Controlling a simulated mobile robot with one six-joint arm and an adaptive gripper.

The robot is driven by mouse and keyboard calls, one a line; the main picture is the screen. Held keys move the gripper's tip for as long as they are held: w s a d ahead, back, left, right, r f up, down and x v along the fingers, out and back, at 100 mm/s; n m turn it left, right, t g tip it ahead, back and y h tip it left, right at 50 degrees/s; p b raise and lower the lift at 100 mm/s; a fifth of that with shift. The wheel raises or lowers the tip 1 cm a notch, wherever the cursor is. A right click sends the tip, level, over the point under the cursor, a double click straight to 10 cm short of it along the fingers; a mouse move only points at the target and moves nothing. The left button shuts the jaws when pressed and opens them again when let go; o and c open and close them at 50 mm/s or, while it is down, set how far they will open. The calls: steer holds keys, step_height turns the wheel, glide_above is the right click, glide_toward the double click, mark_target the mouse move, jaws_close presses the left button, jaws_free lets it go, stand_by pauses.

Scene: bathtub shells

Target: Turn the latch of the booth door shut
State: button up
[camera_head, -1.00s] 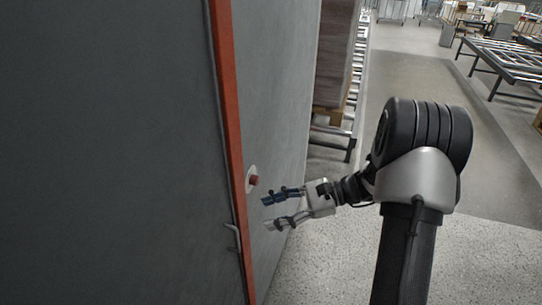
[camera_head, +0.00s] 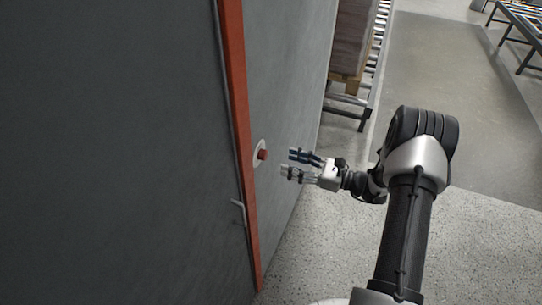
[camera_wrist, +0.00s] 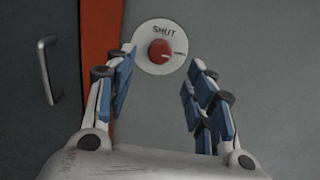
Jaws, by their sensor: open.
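The latch is a red knob (camera_wrist: 160,51) on a round white plate (camera_wrist: 147,57) fixed to the grey panel right of the orange-red strip. The word SHUT stands at the plate's top. A pale mark on the knob points right, away from that word. In the head view the knob (camera_head: 263,154) sticks out from the wall. My gripper (camera_head: 289,163) is open and empty, just right of the knob and apart from it. In the wrist view my gripper (camera_wrist: 164,66) has its blue-padded fingers spread, with the knob framed between and beyond the tips.
A grey bar handle (camera_wrist: 48,70) is on the dark door left of the orange-red strip (camera_wrist: 101,35); the handle also shows in the head view (camera_head: 239,212). A loaded pallet (camera_head: 352,45) and roller conveyor (camera_head: 376,75) stand behind. The speckled floor on the right is clear.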

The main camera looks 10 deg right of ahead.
mark_target(266, 155)
steer(key=x, duration=0.7)
steer(key=shift+w+a, duration=0.25)
steer(key=shift+c, duration=0.3)
steer(key=c, duration=1)
